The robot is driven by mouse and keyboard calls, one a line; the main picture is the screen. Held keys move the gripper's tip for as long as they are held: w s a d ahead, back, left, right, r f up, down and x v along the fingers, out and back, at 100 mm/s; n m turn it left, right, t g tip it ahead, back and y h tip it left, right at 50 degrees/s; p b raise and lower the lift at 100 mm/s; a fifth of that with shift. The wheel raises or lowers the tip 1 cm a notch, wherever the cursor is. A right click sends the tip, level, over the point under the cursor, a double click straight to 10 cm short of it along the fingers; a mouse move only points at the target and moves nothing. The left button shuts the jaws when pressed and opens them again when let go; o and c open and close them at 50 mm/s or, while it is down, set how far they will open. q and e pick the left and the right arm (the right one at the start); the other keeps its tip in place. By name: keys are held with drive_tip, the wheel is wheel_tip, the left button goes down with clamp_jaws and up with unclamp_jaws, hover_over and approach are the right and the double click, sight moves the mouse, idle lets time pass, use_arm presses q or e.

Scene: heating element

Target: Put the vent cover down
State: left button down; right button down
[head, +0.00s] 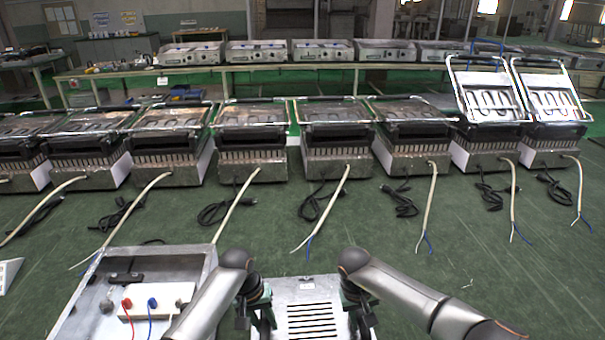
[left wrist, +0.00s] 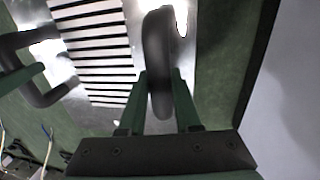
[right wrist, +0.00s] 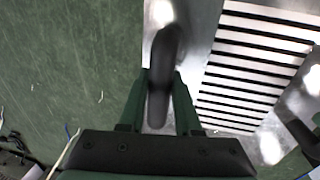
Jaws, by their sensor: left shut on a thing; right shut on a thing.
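The vent cover (head: 308,287) is a shiny metal plate with dark parallel slots and a black handle on each side. It is at the bottom middle of the head view, level-looking, between my two grippers. My left gripper (head: 258,318) is shut on its left handle (left wrist: 158,60). My right gripper (head: 362,315) is shut on its right handle (right wrist: 164,60). The slots also show in the left wrist view and the right wrist view. The cover's near edge is cut off in the head view. I cannot tell whether its underside touches the green surface.
A metal case (head: 195,262) with a white box and red and blue leads stands close to the left of my left gripper. Several grill units (head: 255,145) with loose cables line the green surface (head: 450,260) further back. The right side near me is clear.

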use_arm(q)
drive_tip(key=shift+r, duration=0.15)
use_arm(e)
drive_tip(key=shift+r, duration=0.15)
